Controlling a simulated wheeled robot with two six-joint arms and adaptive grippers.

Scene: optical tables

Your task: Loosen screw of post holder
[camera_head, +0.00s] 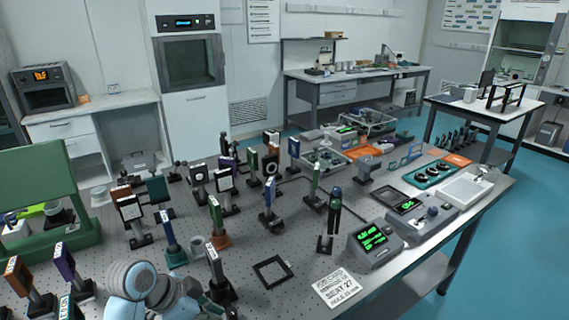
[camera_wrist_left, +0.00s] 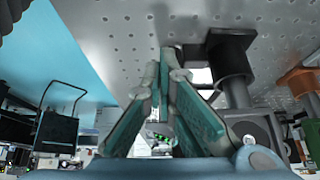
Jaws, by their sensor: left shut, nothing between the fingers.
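My left gripper (camera_head: 205,299) is at the bottom of the head view, low over the perforated table. In the left wrist view its two fingers (camera_wrist_left: 172,60) meet at the tips, with nothing seen between them. A dark post holder on a black base (camera_wrist_left: 232,68) stands just right of the fingertips in the wrist view, with a small gap. In the head view, a post with a small pale-faced mount (camera_head: 213,262) rises beside the gripper and seems to be the same one. Its screw cannot be made out. My right gripper is not in view.
The optical table (camera_head: 190,205) carries several posts with mounts close around the gripper. A black square frame (camera_head: 273,272) and a printed card (camera_head: 336,288) lie to the right. A box with green digits (camera_head: 374,243) stands further right. A green stand (camera_head: 45,235) is at left.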

